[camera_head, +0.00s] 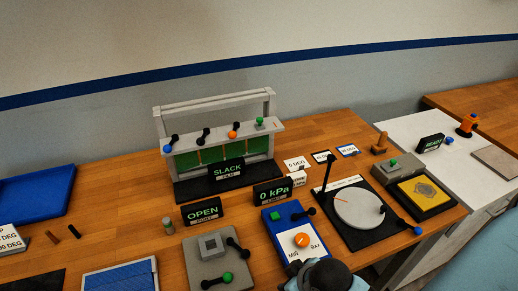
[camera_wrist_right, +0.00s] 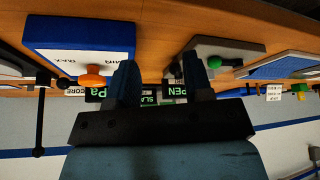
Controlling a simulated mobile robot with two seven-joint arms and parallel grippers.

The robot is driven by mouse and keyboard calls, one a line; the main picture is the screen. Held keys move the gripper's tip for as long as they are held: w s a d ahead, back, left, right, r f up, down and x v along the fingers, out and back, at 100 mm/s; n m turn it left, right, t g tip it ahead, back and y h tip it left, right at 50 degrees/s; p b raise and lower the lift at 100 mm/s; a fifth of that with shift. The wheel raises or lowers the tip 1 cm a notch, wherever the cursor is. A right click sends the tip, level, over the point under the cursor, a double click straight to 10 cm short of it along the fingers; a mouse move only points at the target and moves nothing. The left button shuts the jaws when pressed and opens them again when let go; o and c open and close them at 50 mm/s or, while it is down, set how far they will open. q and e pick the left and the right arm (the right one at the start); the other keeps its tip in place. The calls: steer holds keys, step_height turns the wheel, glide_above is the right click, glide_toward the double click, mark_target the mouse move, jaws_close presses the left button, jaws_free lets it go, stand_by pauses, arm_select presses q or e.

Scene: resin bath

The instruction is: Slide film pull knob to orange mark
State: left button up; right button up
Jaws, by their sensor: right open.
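A grey film frame (camera_head: 215,102) stands at the back of the wooden bench, with green film panels (camera_head: 215,153) and a sign reading SLACK FILM (camera_head: 227,171). I cannot tell which one is the film pull knob, nor make out a separate orange mark. My right gripper (camera_wrist_right: 160,82) is open and empty; in the head view its dark wrist part shows at the bottom, well in front of the frame. My left gripper is out of view.
A blue box with an orange dial (camera_head: 302,240) stands close to my right gripper. A grey block with a green-ended lever (camera_head: 228,277) is left of it. A round plate on a black base (camera_head: 358,208) is to the right. OPEN (camera_head: 202,212) and 0 kPa (camera_head: 273,192) signs stand before the frame.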

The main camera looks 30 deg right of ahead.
steer(key=w+d+r+n+h, duration=0.1)
steer(key=w+d+n, duration=0.1)
steer(key=w, duration=0.1)
steer(key=w+d+n+t+h+b, duration=0.1)
steer(key=w+d+n+h, duration=0.1)
steer(key=w+n, duration=0.1)
steer(key=w+d+r+n+t+h, duration=0.1)
steer(key=w+n, duration=0.2)
steer(key=w, duration=0.1)
steer(key=shift+d+r+h, duration=0.3)
steer(key=shift+d+r, duration=0.05)
steer(key=shift+d, duration=0.05)
steer(key=w+d+r+n+t+h, duration=0.2)
steer(key=w+r+n, duration=0.1)
steer(key=w+n, duration=0.3)
steer(key=n+t+h, duration=0.5)
steer(key=n, duration=0.8)
glide_toward(260, 120)
steer(key=p+x, duration=0.1)
steer(key=x, duration=0.8)
steer(key=shift+w+d, duration=0.1)
steer(key=shift+w, duration=0.15)
steer(key=shift+w+d, duration=0.4)
steer(key=shift+w, duration=0.15)
